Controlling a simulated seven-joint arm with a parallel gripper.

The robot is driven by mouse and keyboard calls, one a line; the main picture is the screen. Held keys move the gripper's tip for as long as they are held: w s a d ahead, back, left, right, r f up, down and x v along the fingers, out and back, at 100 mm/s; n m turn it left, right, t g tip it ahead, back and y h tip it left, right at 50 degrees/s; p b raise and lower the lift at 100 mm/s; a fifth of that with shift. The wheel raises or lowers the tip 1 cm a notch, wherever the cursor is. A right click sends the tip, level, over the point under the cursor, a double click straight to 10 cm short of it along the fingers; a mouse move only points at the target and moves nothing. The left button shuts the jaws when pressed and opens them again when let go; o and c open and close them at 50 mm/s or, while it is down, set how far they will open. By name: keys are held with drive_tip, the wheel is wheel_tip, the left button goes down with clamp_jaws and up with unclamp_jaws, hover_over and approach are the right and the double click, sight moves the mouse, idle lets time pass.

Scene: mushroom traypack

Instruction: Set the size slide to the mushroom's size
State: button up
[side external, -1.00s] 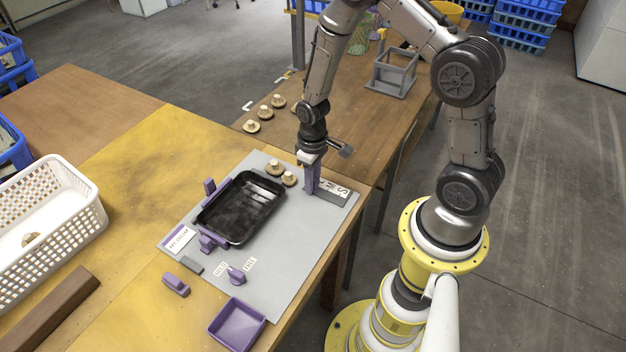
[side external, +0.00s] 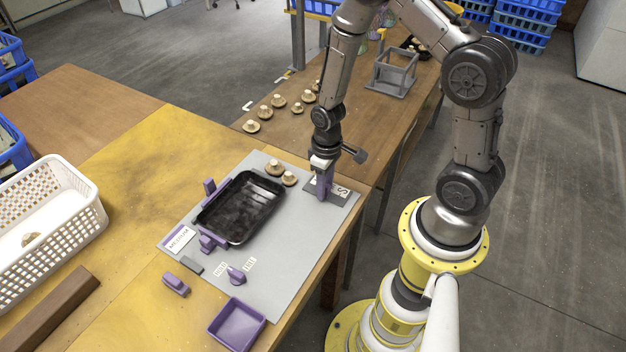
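The size slide's purple upright piece (side external: 325,188) stands on the dark lettered strip (side external: 349,199) at the right edge of the grey board. The letter S shows just right of it; lettering on its left is partly covered. My gripper (side external: 321,168) is directly above the purple piece and seems to meet it; its fingers are too small and hidden to tell apart. Two pale mushrooms, one (side external: 274,167) and another (side external: 289,179), sit on the board left of my gripper. A label (side external: 179,239) at the board's left reads MEDIUM.
A black tray (side external: 213,235) lies on the board between purple holders. A purple knob (side external: 236,275), a small purple bin (side external: 237,325) and a purple block (side external: 175,284) are in front. Several mushrooms (side external: 265,112) stand on the brown table behind. A white basket (side external: 85,222) is at left.

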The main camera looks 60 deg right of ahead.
drive_tip(key=shift+o, duration=1.3)
drive_tip(key=shift+r, duration=2.2)
drive_tip(key=w+a+r+n+t, duration=0.1)
drive_tip(key=a+r+t, duration=0.15)
drive_tip(key=r, duration=0.75)
drive_tip(key=w+a+r+t, duration=0.1)
drive_tip(key=r+t, duration=0.2)
drive_tip(key=r, duration=0.7)
drive_tip(key=s+a+r+t, duration=0.2)
drive_tip(key=s+r, duration=0.6)
drive_tip(key=s+f+m+g, duration=0.1)
drive_tip(key=s+g, duration=0.1)
drive_tip(key=s, duration=0.5)
drive_tip(key=shift+a+f, duration=0.2)
